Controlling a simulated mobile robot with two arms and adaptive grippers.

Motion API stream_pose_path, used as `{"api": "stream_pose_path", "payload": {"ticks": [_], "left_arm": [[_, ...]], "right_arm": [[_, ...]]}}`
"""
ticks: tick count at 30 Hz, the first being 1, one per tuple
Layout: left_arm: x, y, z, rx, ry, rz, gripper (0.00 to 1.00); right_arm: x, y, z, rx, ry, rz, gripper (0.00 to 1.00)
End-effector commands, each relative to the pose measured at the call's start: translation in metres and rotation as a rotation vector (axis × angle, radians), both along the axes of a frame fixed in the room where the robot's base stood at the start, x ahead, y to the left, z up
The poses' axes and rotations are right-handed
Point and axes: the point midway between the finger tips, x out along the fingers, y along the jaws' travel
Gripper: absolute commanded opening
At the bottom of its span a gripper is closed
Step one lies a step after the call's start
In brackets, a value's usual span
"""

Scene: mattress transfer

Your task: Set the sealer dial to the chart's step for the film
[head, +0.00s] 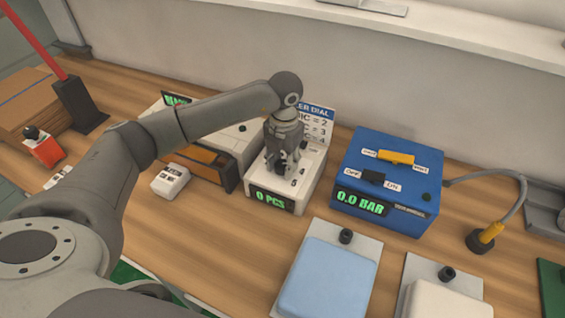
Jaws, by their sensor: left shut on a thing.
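The dial's pointer setting cannot be read. The chart (319,119) stands behind, headed "...ER DIAL", with lines ending = 2, = 3 and = 4. My arm hides its left part. My right gripper is not in view.
A blue box (400,165) reading "0.0 BAR" with yellow and black levers stands to the right. A blue pad (326,279) and a pale pad (446,302) lie in front on plates. A small white block (170,181) and a red item (44,149) are left.

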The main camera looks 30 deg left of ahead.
Motion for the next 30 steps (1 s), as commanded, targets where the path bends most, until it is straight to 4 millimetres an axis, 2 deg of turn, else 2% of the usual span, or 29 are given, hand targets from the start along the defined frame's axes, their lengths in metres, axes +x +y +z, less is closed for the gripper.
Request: {"api": "stream_pose_path", "payload": {"ticks": [5,6,11,23,26,30], "left_arm": [[0.001,0.0,0.002,0.0,-0.003,0.002,0.12],[0.001,0.0,0.002,0.0,-0.003,0.002,0.37],[0.001,0.0,0.001,0.0,-0.002,0.002,0.57],[0.001,0.0,0.006,0.0,-0.002,0.002,0.58],[0.001,0.0,0.019,0.0,-0.004,0.002,0.58],[0.001,-0.001,0.048,0.0,-0.005,0.002,0.58]], "right_arm": [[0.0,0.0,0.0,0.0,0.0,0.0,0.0],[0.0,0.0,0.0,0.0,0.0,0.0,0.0],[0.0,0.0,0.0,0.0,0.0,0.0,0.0],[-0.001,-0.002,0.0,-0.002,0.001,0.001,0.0],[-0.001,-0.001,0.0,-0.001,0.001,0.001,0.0],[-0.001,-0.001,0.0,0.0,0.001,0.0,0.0]]}}
